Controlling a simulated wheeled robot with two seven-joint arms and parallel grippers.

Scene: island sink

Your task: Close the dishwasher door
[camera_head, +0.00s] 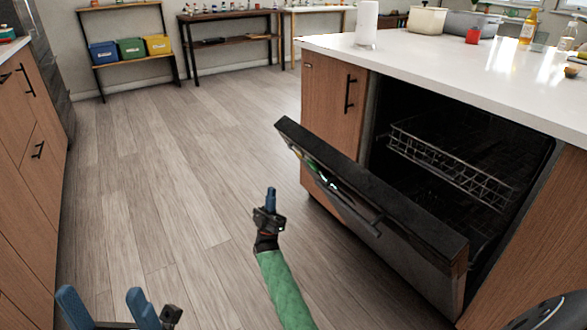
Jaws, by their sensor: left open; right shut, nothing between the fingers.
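The dishwasher door (390,225) is partly open, tilted out from the island with its dark top edge toward me. The dishwasher (450,150) behind it shows a dark interior with a wire rack (450,168). One gripper with blue fingers, my left (105,305), is open and empty at the bottom left, low over the floor and well away from the door. My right gripper (271,198), on a green-sleeved arm, has its blue fingers together, with nothing in them. It appears just left of the door's outer face, apart from it in the picture.
The island's white countertop (440,62) holds a paper towel roll (366,24), bins and bottles (529,28). Wooden cabinets (30,150) stand at the left. Shelves with coloured bins (131,48) stand at the back. The wooden floor (170,170) between is clear.

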